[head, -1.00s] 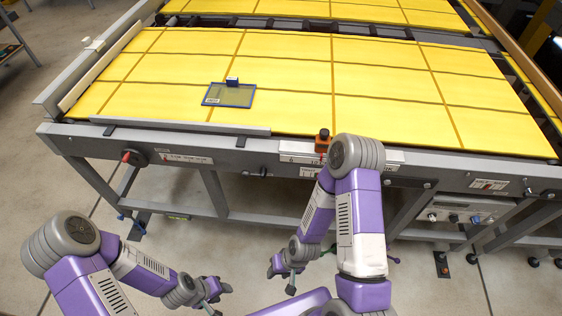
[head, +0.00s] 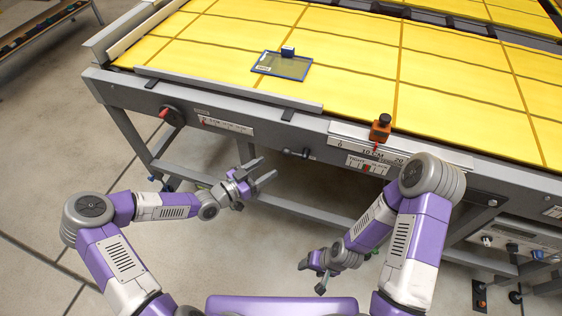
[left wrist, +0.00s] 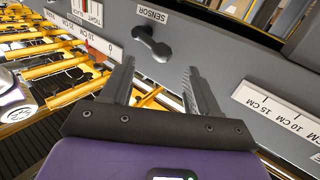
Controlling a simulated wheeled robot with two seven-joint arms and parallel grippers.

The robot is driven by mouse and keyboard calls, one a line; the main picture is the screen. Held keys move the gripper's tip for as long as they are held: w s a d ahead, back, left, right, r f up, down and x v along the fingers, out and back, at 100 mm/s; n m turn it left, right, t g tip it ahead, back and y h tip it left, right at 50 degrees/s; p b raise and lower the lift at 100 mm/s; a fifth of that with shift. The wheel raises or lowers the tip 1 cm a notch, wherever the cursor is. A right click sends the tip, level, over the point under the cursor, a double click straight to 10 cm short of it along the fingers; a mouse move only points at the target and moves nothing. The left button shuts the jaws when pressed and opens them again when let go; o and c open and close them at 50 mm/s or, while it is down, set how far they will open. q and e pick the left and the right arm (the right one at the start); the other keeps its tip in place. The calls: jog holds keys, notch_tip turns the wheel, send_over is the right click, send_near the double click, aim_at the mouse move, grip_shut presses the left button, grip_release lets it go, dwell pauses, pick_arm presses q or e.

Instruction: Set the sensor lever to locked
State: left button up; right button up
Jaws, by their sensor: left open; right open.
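The sensor lever (left wrist: 150,42) is a small dark grey lever on the table's grey front rail, under a white SENSOR label (left wrist: 152,15) in the left wrist view. It also shows, small, on the rail in the head view (head: 298,153). I cannot read a locked mark or tell its setting. My left gripper (head: 268,170) is open and empty, in front of and just below the lever. In the left wrist view its fingers (left wrist: 158,72) point at the rail, with the lever ahead between the tips, apart from them. My right gripper (head: 312,276) is open and empty, low down.
The long table has a yellow top (head: 350,70) bearing a blue-framed panel (head: 282,66). Along the rail are a red-handled knob (head: 172,115) at left and an orange block (head: 380,129) on a scale at right. Open floor lies before the rail.

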pick_arm(q)
jog(key=x, duration=0.7)
jog(key=shift+w+r+b, duration=0.3)
jog(key=shift+r+b, duration=0.15)
jog(key=shift+d, duration=0.1)
grip_shut()
